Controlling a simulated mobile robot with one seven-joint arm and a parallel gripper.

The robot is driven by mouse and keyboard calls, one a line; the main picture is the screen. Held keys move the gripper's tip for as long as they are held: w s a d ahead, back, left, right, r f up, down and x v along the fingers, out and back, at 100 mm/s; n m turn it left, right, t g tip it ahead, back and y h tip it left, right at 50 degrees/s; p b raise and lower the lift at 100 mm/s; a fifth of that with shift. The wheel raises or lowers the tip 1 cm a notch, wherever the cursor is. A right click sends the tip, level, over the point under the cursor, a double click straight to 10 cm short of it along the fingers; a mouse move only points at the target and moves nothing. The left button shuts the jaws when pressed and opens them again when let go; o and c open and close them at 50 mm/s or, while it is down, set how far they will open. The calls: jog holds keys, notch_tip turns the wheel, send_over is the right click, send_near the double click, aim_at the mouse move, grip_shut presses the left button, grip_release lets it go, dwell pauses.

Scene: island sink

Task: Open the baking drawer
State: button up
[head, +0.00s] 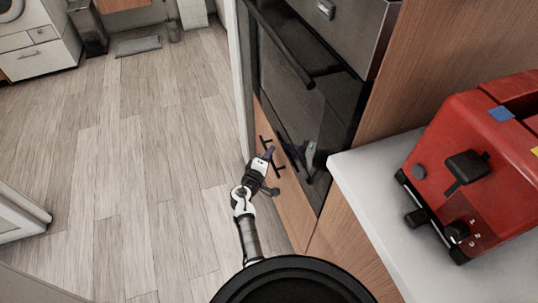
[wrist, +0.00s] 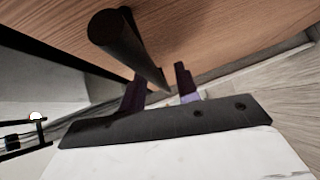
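A wood-fronted drawer (head: 291,208) is low under the oven, its front looking closed. It fills the top of the wrist view as a wood panel (wrist: 225,35). A black bar handle (wrist: 122,42) stands off that panel and runs from the upper left toward the space between my fingers. My gripper (head: 268,153) is at the drawer front by the handle in the head view. In the wrist view my gripper (wrist: 160,86) has its two dark fingers apart, with the bar's far part between or just before them; I cannot tell whether they touch it.
The black oven (head: 305,85) with its bar handle (head: 285,50) is directly above the drawer. A white counter (head: 385,200) with a red toaster (head: 470,155) is at the right. The wooden floor (head: 130,170) to the left is clear.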

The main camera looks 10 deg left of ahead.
jog(key=shift+w, duration=0.15)
jog(key=shift+c, duration=0.2)
grip_shut()
